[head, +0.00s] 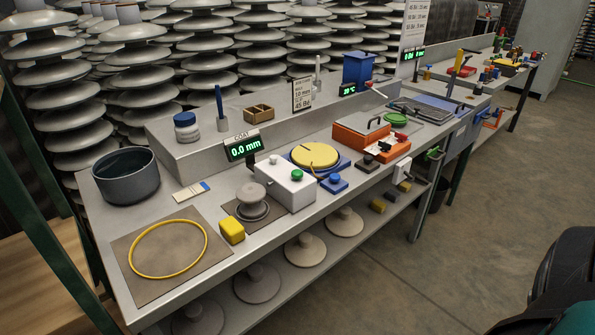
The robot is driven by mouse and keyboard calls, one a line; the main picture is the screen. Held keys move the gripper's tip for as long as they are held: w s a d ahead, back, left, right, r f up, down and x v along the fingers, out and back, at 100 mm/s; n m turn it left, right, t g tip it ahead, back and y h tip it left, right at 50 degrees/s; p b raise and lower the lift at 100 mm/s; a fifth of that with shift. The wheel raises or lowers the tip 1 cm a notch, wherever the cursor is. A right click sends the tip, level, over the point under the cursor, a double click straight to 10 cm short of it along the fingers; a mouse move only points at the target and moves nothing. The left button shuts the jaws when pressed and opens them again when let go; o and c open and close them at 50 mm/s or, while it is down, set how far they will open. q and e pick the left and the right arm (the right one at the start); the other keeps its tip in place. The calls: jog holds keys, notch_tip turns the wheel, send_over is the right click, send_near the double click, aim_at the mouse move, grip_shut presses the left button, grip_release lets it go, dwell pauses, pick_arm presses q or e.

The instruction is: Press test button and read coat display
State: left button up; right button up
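The coat display (242,148) stands on the bench by the raised shelf, with "COAT" above it and "0.0 mm" in green digits. A white box (284,189) in front of it has a green round button (297,174) on its top. Beside it sits a small blue block with a blue knob (335,179). I can read no "test" label on either. A grey insulator piece (252,203) stands on a dark square plate left of the white box. Neither of my grippers is in view.
A dark pot (126,178), a yellow ring (168,249) on a brown mat, and a yellow block (231,230) are on the left. A yellow disc (314,156) and an orange box (361,140) stand to the right. Floor in front of the bench is clear.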

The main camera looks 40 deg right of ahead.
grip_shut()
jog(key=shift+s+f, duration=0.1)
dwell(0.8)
